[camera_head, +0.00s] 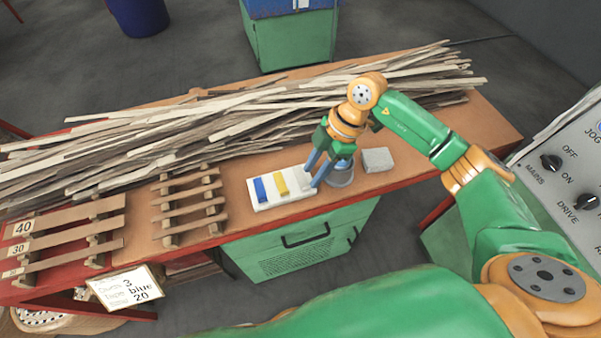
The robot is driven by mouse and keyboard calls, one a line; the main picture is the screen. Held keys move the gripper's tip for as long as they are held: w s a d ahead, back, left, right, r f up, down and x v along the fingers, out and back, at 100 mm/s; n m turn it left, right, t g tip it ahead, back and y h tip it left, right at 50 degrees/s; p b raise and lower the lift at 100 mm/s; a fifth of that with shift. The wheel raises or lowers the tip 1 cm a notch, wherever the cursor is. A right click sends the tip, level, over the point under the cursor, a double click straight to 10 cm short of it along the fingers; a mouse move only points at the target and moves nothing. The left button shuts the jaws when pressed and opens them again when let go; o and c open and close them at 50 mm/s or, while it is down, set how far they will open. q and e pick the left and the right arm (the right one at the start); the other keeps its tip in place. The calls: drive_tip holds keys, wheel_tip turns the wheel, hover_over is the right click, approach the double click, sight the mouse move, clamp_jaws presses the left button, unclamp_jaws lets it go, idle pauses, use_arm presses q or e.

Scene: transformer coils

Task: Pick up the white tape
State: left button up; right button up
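A white holder (283,203) lies near the front edge of the wooden table, with a blue tape (261,189), a yellow tape (281,183) and a pale white piece, seemingly the white tape (301,179), side by side on it. My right gripper (313,175) points down at the holder's right end, close by the white tape. Its two blue-grey fingers stand apart, and they partly hide that end. I cannot tell whether they touch the tape. My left gripper is not in view.
A grey block (377,160) and a round metal object (341,177) are right of the holder. Long wood strips (240,115) pile up behind. Slatted wooden racks (188,208) stand left. A control panel (575,165) is far right.

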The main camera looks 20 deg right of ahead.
sight(307, 186)
drive_tip(key=x, duration=0.4)
drive_tip(key=shift+d+f, duration=0.2)
drive_tip(key=shift+f, duration=0.15)
clamp_jaws()
idle(0.9)
